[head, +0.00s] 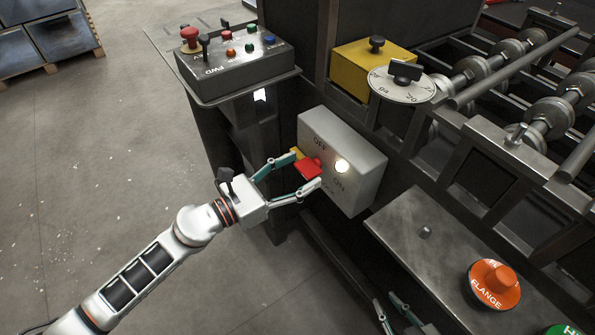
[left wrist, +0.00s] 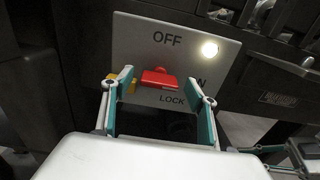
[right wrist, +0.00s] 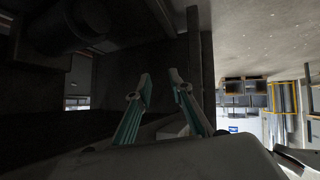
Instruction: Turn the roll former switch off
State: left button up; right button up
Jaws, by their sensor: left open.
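The roll former switch is a grey box (head: 362,168) on the machine's side, marked OFF, ON and LOCK, with a lit white lamp (head: 342,166). Its red handle (head: 309,168) sits over a yellow part (left wrist: 126,79). In the left wrist view the red handle (left wrist: 159,78) lies nearly level, below the word OFF. My left gripper (head: 300,172) is open, its fingers on either side of the red handle; I cannot tell whether they touch it. My right gripper (right wrist: 160,85) is open and empty below the metal table, and partly shows at the head view's bottom edge.
A control box (head: 232,62) with several buttons stands on a shelf above and left of the switch. A yellow block with a dial (head: 402,84) and rollers are above right. A metal table (head: 430,245) with an orange FLANGE knob (head: 495,285) is at lower right.

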pick_arm(q)
jog(key=c, duration=1.1)
